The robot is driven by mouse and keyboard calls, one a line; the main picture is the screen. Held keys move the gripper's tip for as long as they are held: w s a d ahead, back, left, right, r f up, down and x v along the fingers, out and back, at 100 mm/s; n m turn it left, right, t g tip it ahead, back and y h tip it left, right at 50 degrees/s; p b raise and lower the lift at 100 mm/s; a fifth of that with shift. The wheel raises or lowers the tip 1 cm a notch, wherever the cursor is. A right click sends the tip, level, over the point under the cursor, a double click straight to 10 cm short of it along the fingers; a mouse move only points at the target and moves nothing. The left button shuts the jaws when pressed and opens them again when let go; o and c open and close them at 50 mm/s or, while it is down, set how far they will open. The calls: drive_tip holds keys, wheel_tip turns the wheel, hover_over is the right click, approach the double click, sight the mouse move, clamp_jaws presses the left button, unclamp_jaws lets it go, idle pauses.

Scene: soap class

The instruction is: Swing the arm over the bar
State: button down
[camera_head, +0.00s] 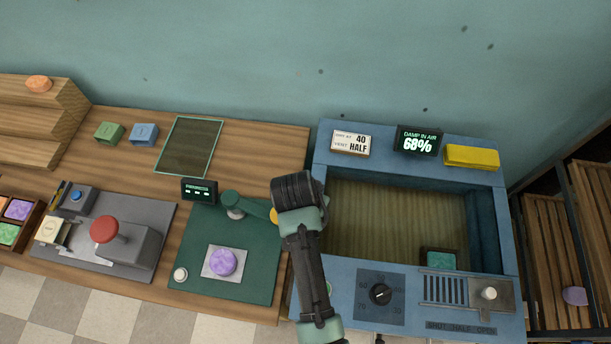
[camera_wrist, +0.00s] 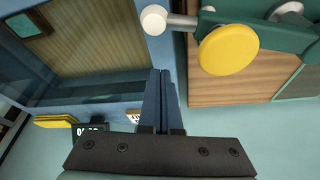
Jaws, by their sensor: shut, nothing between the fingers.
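The bar is a round purple soap (camera_head: 222,262) on a pale square plate, set in a dark green board (camera_head: 255,280). The green swing arm (camera_head: 254,206) turns on a round post at the board's back and points right, away from over the soap. Its yellow disc (camera_wrist: 228,50) and a rod with a white knob (camera_wrist: 153,20) show in the wrist view; the disc is mostly hidden by my arm in the head view. My gripper (camera_wrist: 160,75) is shut and empty, close beside the knob and disc. In the head view my wrist hides its fingers.
A small thermometer display (camera_head: 199,190) stands behind the green board. A blue cabinet (camera_head: 410,275) with an open basin lies right. A grey press with a red knob (camera_head: 104,229) stands left. The counter (camera_head: 262,140) behind the board has free room.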

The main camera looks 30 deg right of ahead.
drive_tip(key=shift+s+a+f+p, duration=0.35)
drive_tip(key=shift+s+a+p, duration=0.2)
drive_tip(key=shift+s+a, duration=0.15)
drive_tip(key=shift+s+a+f+p, duration=0.3)
drive_tip(key=shift+s+a+p, duration=0.25)
drive_tip(key=shift+a, duration=0.15)
